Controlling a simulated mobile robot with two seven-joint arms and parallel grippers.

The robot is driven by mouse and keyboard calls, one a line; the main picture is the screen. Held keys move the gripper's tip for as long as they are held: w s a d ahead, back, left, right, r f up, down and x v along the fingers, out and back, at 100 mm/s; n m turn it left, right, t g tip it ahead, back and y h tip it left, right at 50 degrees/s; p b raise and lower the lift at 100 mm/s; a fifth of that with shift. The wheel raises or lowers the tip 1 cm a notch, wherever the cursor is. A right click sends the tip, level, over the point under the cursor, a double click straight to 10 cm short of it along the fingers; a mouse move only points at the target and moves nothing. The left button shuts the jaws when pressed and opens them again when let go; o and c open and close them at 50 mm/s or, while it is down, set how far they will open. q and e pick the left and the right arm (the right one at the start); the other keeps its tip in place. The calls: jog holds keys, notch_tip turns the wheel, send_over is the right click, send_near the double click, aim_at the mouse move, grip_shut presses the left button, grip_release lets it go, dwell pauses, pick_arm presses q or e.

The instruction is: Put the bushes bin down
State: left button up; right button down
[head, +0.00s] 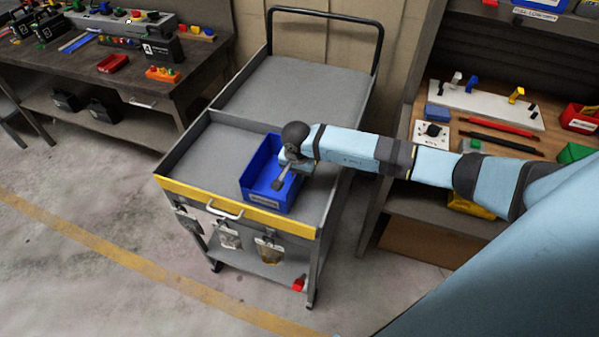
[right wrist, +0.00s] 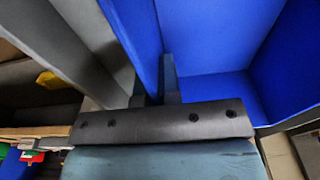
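The blue bin (head: 257,194), which I take to be the bushes bin, is on the cart's grey front tray (head: 205,158), near its right side. It looks upright, and its front label is too small to read. I cannot tell whether its base touches the tray. My right gripper (head: 290,170) is at the bin's right wall. In the right wrist view, the fingers (right wrist: 158,82) are close together on either side of the blue wall (right wrist: 133,35), so the gripper looks shut on it. My left gripper is not in view.
The cart has a yellow front edge (head: 235,194) and a raised divider. Its rear tray (head: 295,90) is empty. A bench (head: 200,62) with parts stands left; a workbench (head: 480,200) with tools and bins stands right, under my right arm.

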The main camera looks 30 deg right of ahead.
jog(key=shift+f, duration=0.2)
jog(key=shift+f, duration=0.1)
jog(key=c, duration=1.3)
grip_release()
